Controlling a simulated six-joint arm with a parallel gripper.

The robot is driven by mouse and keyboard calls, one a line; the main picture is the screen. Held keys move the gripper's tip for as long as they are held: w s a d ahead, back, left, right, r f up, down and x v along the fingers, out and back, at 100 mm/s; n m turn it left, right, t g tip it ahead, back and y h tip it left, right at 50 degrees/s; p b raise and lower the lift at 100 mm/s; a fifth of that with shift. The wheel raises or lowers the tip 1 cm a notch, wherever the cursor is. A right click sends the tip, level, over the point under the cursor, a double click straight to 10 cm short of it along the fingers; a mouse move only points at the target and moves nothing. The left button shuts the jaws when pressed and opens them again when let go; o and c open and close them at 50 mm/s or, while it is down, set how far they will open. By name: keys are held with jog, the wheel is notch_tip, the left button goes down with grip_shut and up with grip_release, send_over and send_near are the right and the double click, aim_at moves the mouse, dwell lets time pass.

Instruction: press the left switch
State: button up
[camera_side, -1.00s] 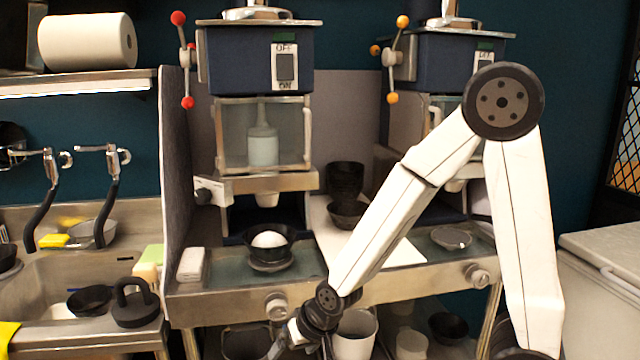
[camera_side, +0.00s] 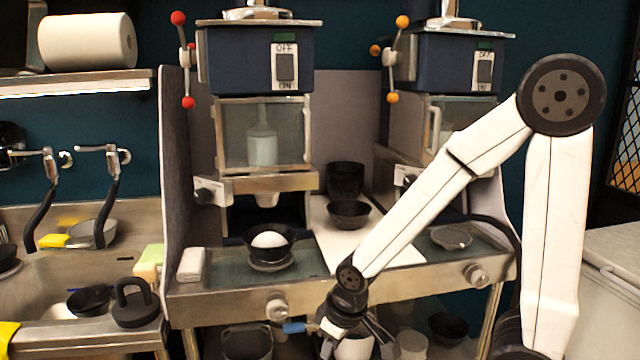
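The left switch (camera_side: 285,67) is a dark rocker on a white plate marked OFF above and ON below, on the front of the left blue machine (camera_side: 231,62). A similar switch (camera_side: 484,72) is on the right blue machine (camera_side: 428,70). My gripper (camera_side: 350,345) is low in front of the counter, well below and to the right of the left switch and apart from it. Its fingers are dark and partly cut off by the bottom edge, so I cannot tell how far they are apart.
A black bowl (camera_side: 286,243) with white contents stands under the left machine. Black bowls (camera_side: 349,214) stand on a white board (camera_side: 405,256) between the machines. The counter's front edge has knobs (camera_side: 277,309). A sink (camera_side: 40,290) is at left; white cups stand below the counter.

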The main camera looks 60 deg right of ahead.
aim_at(286, 73)
jog(key=w+r+t, duration=0.2)
jog(key=w, duration=0.2)
jog(key=w+d+r+t, duration=0.1)
jog(key=w+r+t, duration=0.1)
jog(key=w, duration=0.2)
jog(key=w+d+r+t, duration=0.1)
jog(key=w+r+t, duration=0.1)
jog(key=w+r, duration=0.1)
jog(key=shift+w+r+h, duration=0.1)
jog(key=shift+w+h, duration=0.2)
jog(key=shift+w, duration=0.25)
grip_shut()
jog(key=w+d+r+m+t+h, duration=0.2)
jog(key=w+d+r+t+h, duration=0.25)
jog(key=r, duration=0.55)
jog(key=w+d+r+m+t+h, duration=0.1)
jog(key=w+d+r+t+h, duration=0.3)
jog(key=r, duration=0.6)
jog(key=s+d+r+m+h, duration=0.2)
jog(key=d+r+m+h, duration=0.2)
jog(key=r+h, duration=0.5)
jog(key=shift+s+d+r+m, duration=0.15)
jog(key=shift+d+r+m, duration=0.2)
jog(key=shift+r+m, duration=0.55)
jog(key=shift+d+t, duration=0.1)
jog(key=shift+t, duration=0.15)
